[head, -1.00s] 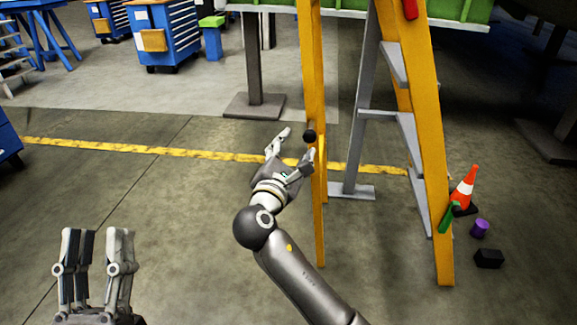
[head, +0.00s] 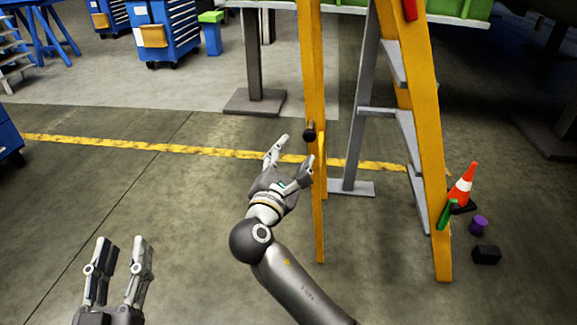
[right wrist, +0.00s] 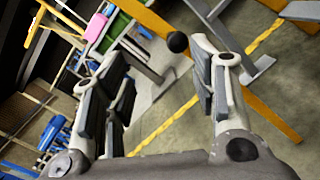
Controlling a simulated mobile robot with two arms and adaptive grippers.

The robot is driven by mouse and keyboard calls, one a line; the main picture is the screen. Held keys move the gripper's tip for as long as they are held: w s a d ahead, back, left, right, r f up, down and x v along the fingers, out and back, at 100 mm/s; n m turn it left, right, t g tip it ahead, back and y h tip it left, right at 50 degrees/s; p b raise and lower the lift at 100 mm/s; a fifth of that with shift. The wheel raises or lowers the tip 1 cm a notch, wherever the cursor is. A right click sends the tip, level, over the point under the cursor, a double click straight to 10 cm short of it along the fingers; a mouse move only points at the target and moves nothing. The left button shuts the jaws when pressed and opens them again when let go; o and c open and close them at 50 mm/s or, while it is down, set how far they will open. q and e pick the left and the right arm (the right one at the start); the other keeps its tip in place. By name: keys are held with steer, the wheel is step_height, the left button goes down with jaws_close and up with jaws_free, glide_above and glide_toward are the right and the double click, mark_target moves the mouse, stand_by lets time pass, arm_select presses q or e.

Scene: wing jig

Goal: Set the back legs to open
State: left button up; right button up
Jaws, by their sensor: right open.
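An orange stepladder stands open-legged in the head view. Its narrow leg (head: 313,60) is on the left and its wide stepped rail (head: 428,130) with grey treads is on the right. A round black knob (head: 310,133) sits on the narrow leg; it also shows in the right wrist view (right wrist: 178,42). My right gripper (head: 297,149) is open and empty beside the narrow leg, just below the knob. In the right wrist view the knob appears between the fingertips, nearer the right finger. My left gripper (head: 121,241) is open and empty at lower left, well away from the ladder.
A green-topped platform (head: 460,8) on grey posts stands behind the ladder. An orange cone (head: 463,187), a purple object (head: 478,224) and a black block (head: 487,255) lie right of it. Blue cabinets (head: 163,30) stand far back. Floor at left is clear.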

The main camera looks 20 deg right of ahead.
arm_select(q)
step_height(320, 180, down, 8)
steer(key=a+g+y+p, duration=0.1)
steer(key=g, duration=0.3)
steer(key=shift+g+p, duration=0.4)
arm_select(e)
steer(key=v, duration=0.3)
steer(key=shift+s, duration=0.4)
arm_select(q)
steer(key=shift+s+a, duration=0.1)
steer(key=shift+s, duration=0.05)
arm_select(e)
steer(key=shift+r, duration=0.1)
